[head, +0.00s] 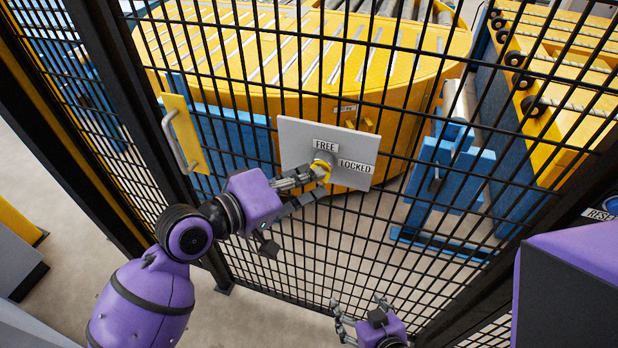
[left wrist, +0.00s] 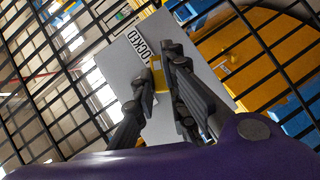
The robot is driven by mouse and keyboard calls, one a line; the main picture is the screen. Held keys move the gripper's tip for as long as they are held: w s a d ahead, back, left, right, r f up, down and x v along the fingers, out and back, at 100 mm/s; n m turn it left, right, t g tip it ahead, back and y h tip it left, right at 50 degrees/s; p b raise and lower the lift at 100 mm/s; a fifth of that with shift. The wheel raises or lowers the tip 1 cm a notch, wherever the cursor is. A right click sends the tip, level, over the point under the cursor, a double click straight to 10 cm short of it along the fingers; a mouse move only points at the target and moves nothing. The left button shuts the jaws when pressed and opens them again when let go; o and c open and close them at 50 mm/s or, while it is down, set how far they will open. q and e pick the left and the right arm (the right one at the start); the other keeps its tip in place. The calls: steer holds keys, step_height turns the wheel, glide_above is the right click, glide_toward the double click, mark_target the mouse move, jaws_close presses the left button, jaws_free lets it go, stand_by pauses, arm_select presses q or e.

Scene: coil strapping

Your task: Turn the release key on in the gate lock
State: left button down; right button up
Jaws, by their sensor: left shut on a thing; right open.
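The gate lock is a grey plate (head: 295,132) on the black mesh gate, with a FREE label (head: 325,145) above and a LOCKED label (head: 355,167) to the right. The yellow release key (head: 321,166) sits at the plate's lower middle. My left gripper (head: 318,174) is shut on the key. In the left wrist view the fingers (left wrist: 160,75) close around the yellow key (left wrist: 159,77) in front of the plate (left wrist: 118,68); its exact angle is partly hidden by the fingers. My right gripper (head: 361,308) is open and empty, low in front of the mesh.
A yellow panel with a grey pull handle (head: 180,141) is on the gate left of the plate. Behind the mesh stand a yellow round turntable (head: 240,75) and a blue stand (head: 450,170). A RESET label (head: 600,214) is at the right edge.

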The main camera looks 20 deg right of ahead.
arm_select(q)
steer(key=m+y, duration=0.3)
steer(key=shift+s+d+r+m+t+y, duration=0.1)
steer(key=shift+r+m+t+y, duration=0.2)
steer(key=shift+t, duration=0.1)
steer(key=shift+s+d+r+m+t+y, duration=0.15)
steer(key=shift+m+t+y, duration=0.15)
steer(key=shift+m+y, duration=0.3)
steer(key=shift+d+f+m+t+y, duration=0.15)
steer(key=shift+m+t+y, duration=0.15)
steer(key=shift+m+y, duration=0.3)
steer(key=c, duration=1.8)
jaws_free()
steer(key=shift+a, duration=0.1)
steer(key=shift+o, duration=0.6)
